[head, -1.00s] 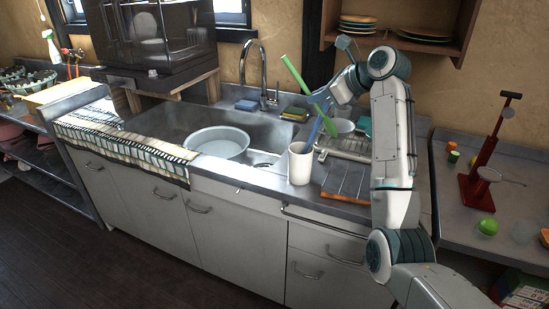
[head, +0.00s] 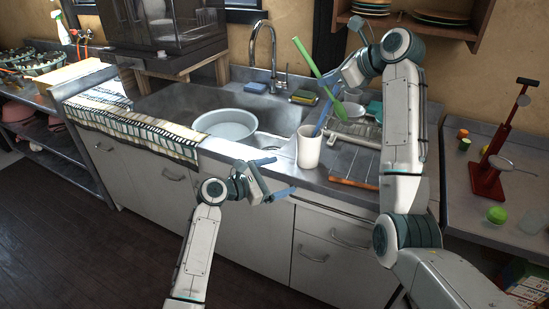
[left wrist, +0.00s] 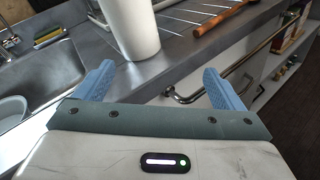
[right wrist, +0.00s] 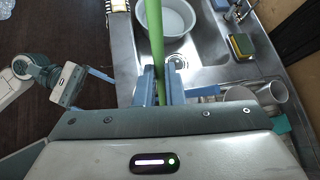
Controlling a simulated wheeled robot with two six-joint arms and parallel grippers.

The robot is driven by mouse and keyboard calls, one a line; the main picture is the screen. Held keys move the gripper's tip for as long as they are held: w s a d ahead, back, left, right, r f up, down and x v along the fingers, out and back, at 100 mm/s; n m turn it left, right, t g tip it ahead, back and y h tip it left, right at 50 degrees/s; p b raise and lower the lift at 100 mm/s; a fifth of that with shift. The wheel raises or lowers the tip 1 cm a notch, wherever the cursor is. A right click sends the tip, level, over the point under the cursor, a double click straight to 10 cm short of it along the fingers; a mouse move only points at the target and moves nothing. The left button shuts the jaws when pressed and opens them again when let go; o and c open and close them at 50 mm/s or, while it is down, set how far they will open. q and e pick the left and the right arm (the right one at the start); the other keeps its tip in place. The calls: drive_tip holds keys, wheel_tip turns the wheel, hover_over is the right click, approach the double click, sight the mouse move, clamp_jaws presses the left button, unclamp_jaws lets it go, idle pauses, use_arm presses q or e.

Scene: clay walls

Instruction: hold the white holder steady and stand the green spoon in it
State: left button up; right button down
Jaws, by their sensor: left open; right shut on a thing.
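The white holder (head: 309,146) stands upright on the counter by the sink's right front corner; it also shows in the left wrist view (left wrist: 131,26). My right gripper (head: 333,97) is shut on the green spoon (head: 326,76), above and to the right of the holder; in the right wrist view the green handle (right wrist: 156,50) runs up between the fingers. In the head view the spoon is tilted. My left gripper (head: 282,176) is open and empty, in front of the counter edge and to the left of the holder. In the left wrist view the holder stands ahead, between and beyond the fingers (left wrist: 160,88).
A pale round basin (head: 225,124) sits in the sink. A dish rack (head: 357,132) with dishes is behind and right of the holder. A striped cloth (head: 150,135) covers the left counter edge.

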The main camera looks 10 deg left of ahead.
sight(300, 147)
use_arm(q)
drive_tip(key=w+r+n+t, duration=0.1)
drive_tip(key=w+r+n, duration=0.3)
drive_tip(key=shift+h, duration=0.4)
drive_tip(key=x, duration=1)
drive_tip(key=shift+w+d, duration=0.1)
drive_tip(key=shift+w, duration=0.25)
